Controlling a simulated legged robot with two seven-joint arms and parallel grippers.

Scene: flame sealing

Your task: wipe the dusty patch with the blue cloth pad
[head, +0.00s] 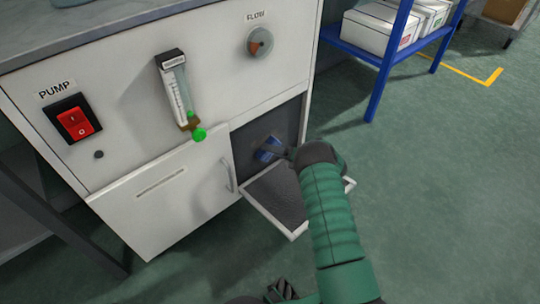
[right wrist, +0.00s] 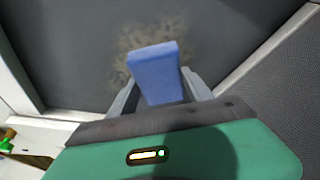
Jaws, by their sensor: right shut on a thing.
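My right gripper (head: 277,152) is shut on the blue cloth pad (head: 266,149) inside the open compartment of the white cabinet. In the right wrist view the pad (right wrist: 155,70) stands out between the two grey fingers of the gripper (right wrist: 163,92). The dusty patch (right wrist: 124,42) is a brownish, speckled smudge on the dark panel. The pad overlaps it and hides part of it; I cannot tell whether they touch. At the bottom of the head view, dark fingers (head: 282,290) show, probably my left gripper; their opening is unclear.
The fold-down door (head: 294,232) lies open below my right gripper. The cabinet front carries a red pump switch (head: 76,123), a flow meter (head: 174,88) with a green knob, and a flow dial (head: 260,42). A blue shelf (head: 378,85) with boxes stands right. The green floor there is clear.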

